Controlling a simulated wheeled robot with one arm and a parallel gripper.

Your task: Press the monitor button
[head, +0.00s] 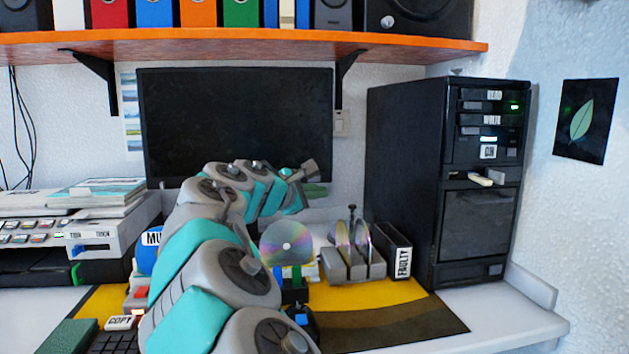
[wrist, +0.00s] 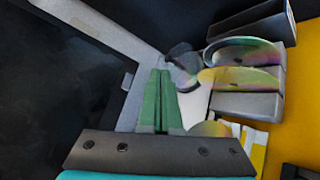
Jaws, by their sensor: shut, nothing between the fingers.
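The monitor (head: 235,115) has a dark screen and stands against the back wall under the orange shelf. It fills the left of the wrist view (wrist: 55,75), seen at a slant. A small pale mark (wrist: 128,82) shows on its edge there; I cannot tell whether it is the button. In the head view I cannot make out a button, and my arm covers part of the lower edge. My gripper (head: 316,189) is near the monitor's lower right corner. Its green fingers (wrist: 160,74) are together and empty, beside the monitor's edge in the wrist view; I cannot tell whether they touch anything.
A disc rack (head: 350,264) with upright discs and a black box labelled FAULTY (head: 396,250) stand right of my arm. A black computer tower (head: 410,165) stands farther right, its tray out. A printer-like machine (head: 90,235) is at left. The orange shelf (head: 400,43) hangs above.

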